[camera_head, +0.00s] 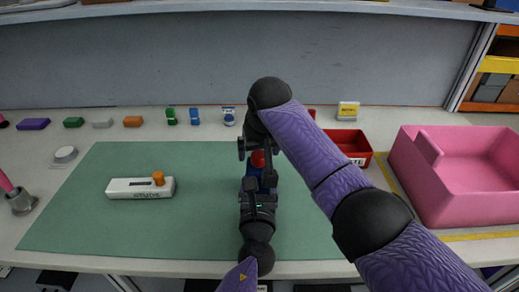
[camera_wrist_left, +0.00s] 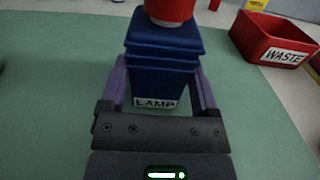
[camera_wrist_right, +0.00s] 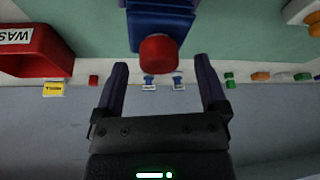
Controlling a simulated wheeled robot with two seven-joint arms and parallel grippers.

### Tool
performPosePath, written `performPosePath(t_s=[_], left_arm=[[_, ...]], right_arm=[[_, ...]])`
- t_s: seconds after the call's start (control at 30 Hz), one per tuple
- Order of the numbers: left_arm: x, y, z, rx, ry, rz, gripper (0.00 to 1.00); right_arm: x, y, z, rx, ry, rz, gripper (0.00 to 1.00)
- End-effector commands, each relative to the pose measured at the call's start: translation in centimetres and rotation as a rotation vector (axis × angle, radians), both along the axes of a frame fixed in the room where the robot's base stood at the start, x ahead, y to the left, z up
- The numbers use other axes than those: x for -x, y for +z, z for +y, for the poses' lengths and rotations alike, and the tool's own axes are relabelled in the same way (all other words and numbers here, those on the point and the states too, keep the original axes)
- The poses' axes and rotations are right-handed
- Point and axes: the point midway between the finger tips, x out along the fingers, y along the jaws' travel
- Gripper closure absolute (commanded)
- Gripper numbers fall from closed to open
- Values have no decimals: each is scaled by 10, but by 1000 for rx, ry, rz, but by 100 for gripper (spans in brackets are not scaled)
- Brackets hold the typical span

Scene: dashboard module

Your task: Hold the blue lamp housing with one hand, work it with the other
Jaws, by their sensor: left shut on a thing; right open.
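The blue lamp housing (camera_wrist_left: 163,62), ribbed and labelled LAMP, has a red round cap (camera_wrist_left: 170,8) on its top. In the head view the housing (camera_head: 254,170) is largely hidden by my grippers. My left gripper (camera_head: 258,190) is shut on the housing, with a finger along each side in the left wrist view. My right gripper (camera_wrist_right: 160,65) is open beyond the housing. In the right wrist view the red cap (camera_wrist_right: 158,54) lies between its fingertips, with a gap on each side.
A red WASTE bin (camera_head: 352,140) and a pink crate (camera_head: 420,195) stand at right. A white STUDS block (camera_head: 125,189) with an orange knob lies left on the green mat (camera_head: 90,225). Several small coloured parts line the back, with a grey wall (camera_head: 150,65) behind.

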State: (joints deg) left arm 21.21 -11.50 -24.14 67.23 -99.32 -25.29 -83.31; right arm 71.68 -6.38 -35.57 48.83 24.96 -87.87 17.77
Motion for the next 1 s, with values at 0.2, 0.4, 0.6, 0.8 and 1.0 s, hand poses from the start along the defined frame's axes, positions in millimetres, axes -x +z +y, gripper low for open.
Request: performPosePath(t_s=[0.2,0.4,0.6,0.8,1.0], left_arm=[[0,0,0,0,0,0,100],[0,0,0,0,0,0,100],[0,0,0,0,0,0,100],[0,0,0,0,0,0,100],[0,0,0,0,1,1,100]], right_arm=[[-2,-4,0,0,0,-1,8],[-2,-4,0,-1,-1,-1,31],[-2,-4,0,-1,-1,-1,73],[-2,-4,0,-1,-1,-1,100],[-2,0,0,-1,-1,-3,100]])
